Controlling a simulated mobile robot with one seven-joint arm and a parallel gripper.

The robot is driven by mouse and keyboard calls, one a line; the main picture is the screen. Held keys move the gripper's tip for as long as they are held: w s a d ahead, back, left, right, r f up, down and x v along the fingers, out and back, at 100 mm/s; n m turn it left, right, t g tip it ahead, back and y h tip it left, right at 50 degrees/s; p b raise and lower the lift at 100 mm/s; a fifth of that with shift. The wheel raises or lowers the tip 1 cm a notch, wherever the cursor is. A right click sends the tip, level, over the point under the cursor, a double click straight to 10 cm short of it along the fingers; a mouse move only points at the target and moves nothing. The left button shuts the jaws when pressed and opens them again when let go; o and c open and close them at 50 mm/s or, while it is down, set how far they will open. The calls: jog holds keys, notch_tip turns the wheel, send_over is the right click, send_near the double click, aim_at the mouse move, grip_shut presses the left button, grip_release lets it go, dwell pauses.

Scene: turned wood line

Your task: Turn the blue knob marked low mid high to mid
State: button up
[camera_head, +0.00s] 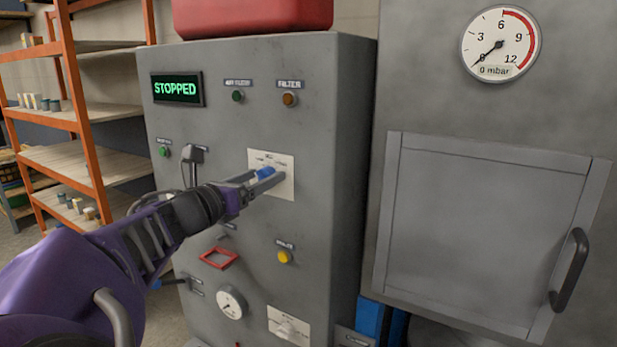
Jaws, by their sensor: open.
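The blue knob (265,173) sits on a white label plate (285,186) on the front of the grey machine cabinet. The small words on the plate are too small to read, and the knob's pointing direction cannot be told. My gripper (266,179) reaches in from the lower left. Its two fingers are apart, with the blue knob showing between their tips. Whether the fingers touch the knob cannot be told.
A handled door (485,230) stands at right, shelves (75,158) at left.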

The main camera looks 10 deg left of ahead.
jog(key=shift+s, duration=0.1)
grip_shut()
dwell(0.4)
jog(key=m+b, duration=0.2)
jog(key=m, duration=0.3)
jog(key=shift+d, duration=0.1)
jog(key=shift+m+b, duration=1.2)
jog(key=shift+m, duration=0.6)
jog(key=shift+d+r, duration=0.1)
